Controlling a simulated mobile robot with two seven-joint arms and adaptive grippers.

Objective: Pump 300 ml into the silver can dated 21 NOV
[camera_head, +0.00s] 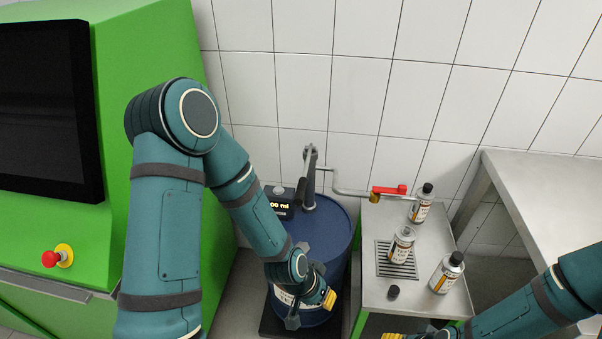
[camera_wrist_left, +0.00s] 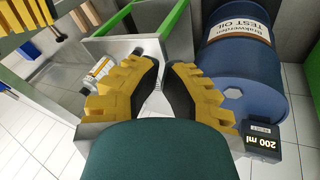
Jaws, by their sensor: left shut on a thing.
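Three silver cans with white and orange labels stand on the steel side table; the dates are too small to read. One uncapped can (camera_head: 402,245) stands on the drain grate. A black-capped can (camera_head: 421,203) is behind it, another (camera_head: 447,272) in front right. The blue oil drum (camera_head: 339,255) carries the pump (camera_head: 310,180); its display (camera_wrist_left: 261,141) reads 200 ml, upside down in the left wrist view. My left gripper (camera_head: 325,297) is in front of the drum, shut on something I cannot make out. My right gripper (camera_head: 393,336) is cut off at the bottom edge.
A loose black cap (camera_head: 393,291) lies on the side table's front left. A green cabinet (camera_head: 120,50) fills the left; a steel bench (camera_head: 535,190) is at right.

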